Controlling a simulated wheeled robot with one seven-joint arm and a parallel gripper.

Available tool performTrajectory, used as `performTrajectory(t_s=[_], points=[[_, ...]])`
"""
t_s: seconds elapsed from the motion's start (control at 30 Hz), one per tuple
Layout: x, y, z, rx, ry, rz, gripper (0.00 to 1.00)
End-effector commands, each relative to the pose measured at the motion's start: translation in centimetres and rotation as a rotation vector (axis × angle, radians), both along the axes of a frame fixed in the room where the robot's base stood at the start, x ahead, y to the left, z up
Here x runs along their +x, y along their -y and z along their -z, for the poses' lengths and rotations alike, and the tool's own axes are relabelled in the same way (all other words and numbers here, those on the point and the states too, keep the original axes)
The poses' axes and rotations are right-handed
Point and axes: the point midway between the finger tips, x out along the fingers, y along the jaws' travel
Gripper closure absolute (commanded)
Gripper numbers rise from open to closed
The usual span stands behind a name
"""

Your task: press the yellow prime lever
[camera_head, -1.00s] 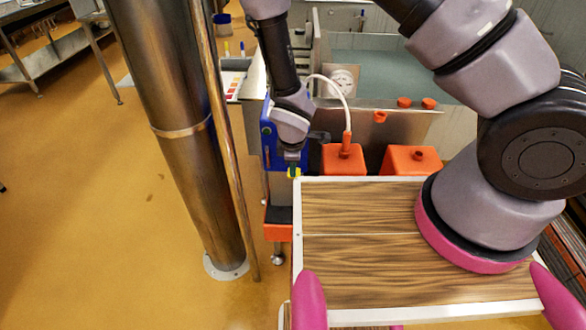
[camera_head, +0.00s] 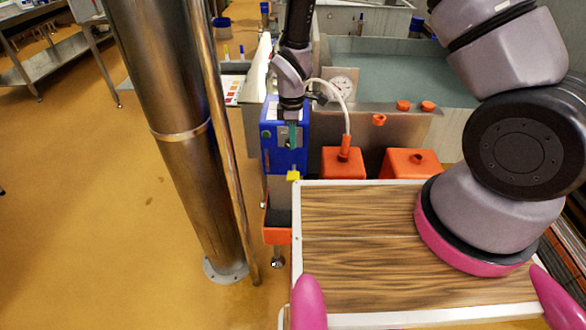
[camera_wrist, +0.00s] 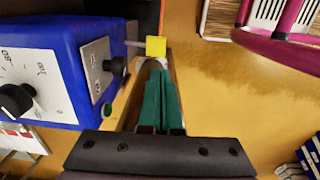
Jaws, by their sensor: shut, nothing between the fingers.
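The yellow prime lever (camera_head: 293,176) is a small yellow block low on the front of the blue box (camera_head: 270,150). In the wrist view the lever (camera_wrist: 156,46) sits at the end of a light rod, beside a black knob. My gripper (camera_head: 292,146) is shut and empty, its green fingers pointing down in front of the blue box. In the head view the fingertips are above the lever with a visible gap. In the wrist view the closed fingers (camera_wrist: 157,72) point toward the lever, and the lever shows just past the tips.
The blue box carries a dial with a black knob (camera_wrist: 15,100) and a green button (camera_wrist: 107,85). An orange tray (camera_head: 278,235) is below it. A wood-topped table (camera_head: 360,225) is close on the right. A steel column (camera_head: 175,130) stands left.

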Motion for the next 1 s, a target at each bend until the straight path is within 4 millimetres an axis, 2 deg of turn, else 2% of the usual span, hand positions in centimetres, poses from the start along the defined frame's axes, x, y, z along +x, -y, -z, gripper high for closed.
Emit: performTrajectory(t_s=[0.03,0.2,0.57,0.77,1.0], points=[[0.6,0.1,-0.5,0.006,-0.009,0.002,1.00],[1.1,0.2,-1.3,0.013,-0.030,-0.005,1.00],[1.1,0.2,-1.0,0.012,-0.031,-0.006,1.00],[1.0,0.2,1.5,0.010,-0.033,-0.006,1.00],[1.0,0.2,6.7,0.010,-0.032,-0.005,1.00]])
